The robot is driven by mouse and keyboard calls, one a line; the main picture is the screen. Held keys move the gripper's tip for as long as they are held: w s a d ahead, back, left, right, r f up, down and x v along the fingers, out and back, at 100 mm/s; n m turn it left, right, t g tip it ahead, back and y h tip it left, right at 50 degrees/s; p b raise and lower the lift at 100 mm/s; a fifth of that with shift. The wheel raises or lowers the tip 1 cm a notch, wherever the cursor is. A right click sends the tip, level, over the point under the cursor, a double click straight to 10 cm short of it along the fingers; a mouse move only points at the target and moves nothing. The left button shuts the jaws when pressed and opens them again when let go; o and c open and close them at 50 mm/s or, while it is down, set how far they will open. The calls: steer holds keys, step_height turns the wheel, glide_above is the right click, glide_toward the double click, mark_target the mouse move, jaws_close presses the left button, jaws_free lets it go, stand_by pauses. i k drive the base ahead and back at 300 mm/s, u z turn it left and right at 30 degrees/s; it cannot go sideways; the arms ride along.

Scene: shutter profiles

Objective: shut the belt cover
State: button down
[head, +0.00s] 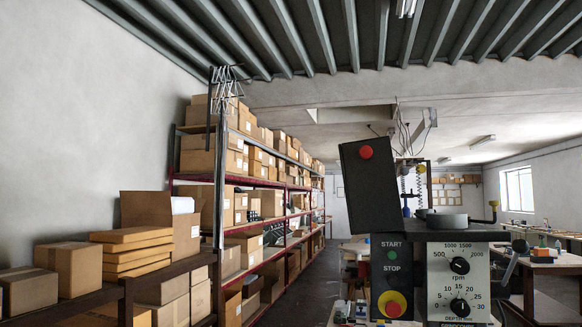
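The belt cover (368,195) is a dark, flat lid with a red round knob (366,152) near its top. It stands raised, leaning slightly left, at the left side of the drill press head. To its right, the open top of the head (450,236) shows a grey round pulley (443,221). Below are a dark panel (392,272) marked START and STOP, with a green button and a red-and-yellow button, and a pale panel (459,283) with two black dials. My gripper is not in view.
A shelf rack full of cardboard boxes (250,190) runs along the left, with a nearer shelf of boxes (110,290) in front. Workbenches (545,262) stand at the right behind the press. An open aisle (318,280) lies between rack and press.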

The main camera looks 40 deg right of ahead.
mark_target(372, 193)
steer(key=z, duration=0.6)
steer(key=i, duration=0.95)
steer(key=z, duration=0.4)
steer(key=k, duration=0.9)
steer(key=z, duration=0.15)
steer(key=i, duration=0.9)
steer(key=u, duration=0.05)
